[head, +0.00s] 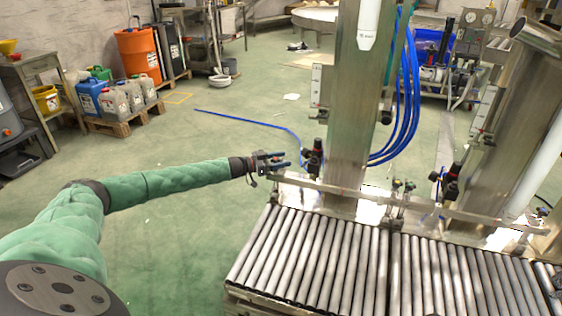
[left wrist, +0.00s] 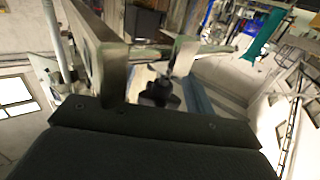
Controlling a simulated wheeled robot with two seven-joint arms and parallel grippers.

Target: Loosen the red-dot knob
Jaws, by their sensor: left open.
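My left gripper (head: 274,161) is at the end of the green-sleeved arm, at the left end of the metal rail. It is open, with its fingers pointing right toward a black knob fitting (head: 313,157) on the left steel column. In the left wrist view the two pale fingers (left wrist: 148,62) stand apart, and a dark lobed knob (left wrist: 160,92) shows between them. I see no clear gap or contact there. A similar black knob fitting (head: 451,184) is by the right column. I cannot make out for sure which knob bears a red dot. My right gripper is not in view.
A roller conveyor (head: 330,260) lies below the metal rail (head: 400,203). The left steel column (head: 352,100) and right column (head: 500,125) rise behind it. Blue hoses (head: 409,95) hang beside the left column. The green floor left of the conveyor is clear.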

